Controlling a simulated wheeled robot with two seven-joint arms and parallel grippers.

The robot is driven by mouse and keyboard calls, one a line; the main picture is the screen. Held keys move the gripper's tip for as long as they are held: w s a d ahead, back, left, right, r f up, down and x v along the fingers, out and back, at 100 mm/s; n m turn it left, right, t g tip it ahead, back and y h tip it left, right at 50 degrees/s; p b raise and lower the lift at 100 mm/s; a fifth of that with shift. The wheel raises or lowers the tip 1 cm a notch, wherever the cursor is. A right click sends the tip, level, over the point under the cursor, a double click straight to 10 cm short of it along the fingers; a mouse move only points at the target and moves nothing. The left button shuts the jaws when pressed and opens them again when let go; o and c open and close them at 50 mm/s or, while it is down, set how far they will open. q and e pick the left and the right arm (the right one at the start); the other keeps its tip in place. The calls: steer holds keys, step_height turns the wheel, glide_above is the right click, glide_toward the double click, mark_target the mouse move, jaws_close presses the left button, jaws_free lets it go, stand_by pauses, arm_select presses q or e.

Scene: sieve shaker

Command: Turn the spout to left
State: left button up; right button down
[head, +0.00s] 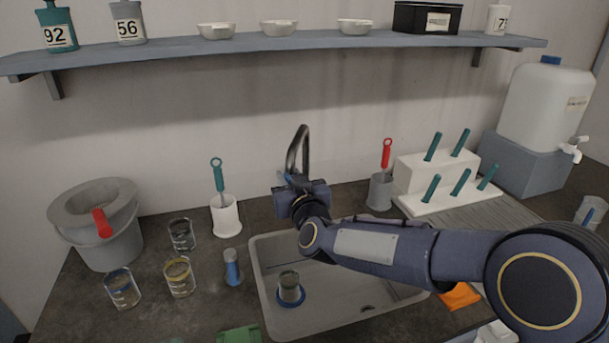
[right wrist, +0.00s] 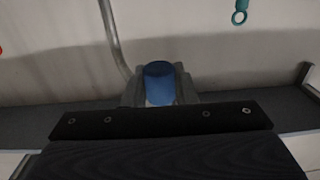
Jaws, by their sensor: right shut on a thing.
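The grey metal spout (head: 303,150) rises in an arch behind the sink (head: 258,285). Its lower part is hidden by my right gripper. My right gripper (head: 287,181) is at the foot of the spout, its arm reaching across the sink from the right. In the right wrist view its fingers (right wrist: 160,85) are shut on a blue piece (right wrist: 159,82) with a paler lower part, and the spout pipe (right wrist: 113,40) runs just left of it. Whether the blue piece joins the spout is hidden. My left gripper is not in view.
A blue-based beaker (head: 289,287) stands in the sink. Left are glass beakers (head: 179,278), a blue-and-grey bottle (head: 232,268), a white brush holder (head: 225,216) and a grey bucket (head: 105,245). A grey brush holder (head: 380,192) and white rack (head: 415,178) stand right. A shelf (head: 180,49) hangs above.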

steer(key=shift+a, duration=0.7)
steer(key=c, duration=1.2)
jaws_free()
steer(key=shift+a, duration=0.1)
steer(key=shift+o, duration=0.2)
steer(key=v, duration=0.7)
steer(key=shift+s+d+b, duration=0.2)
steer(key=shift+s+b, duration=0.15)
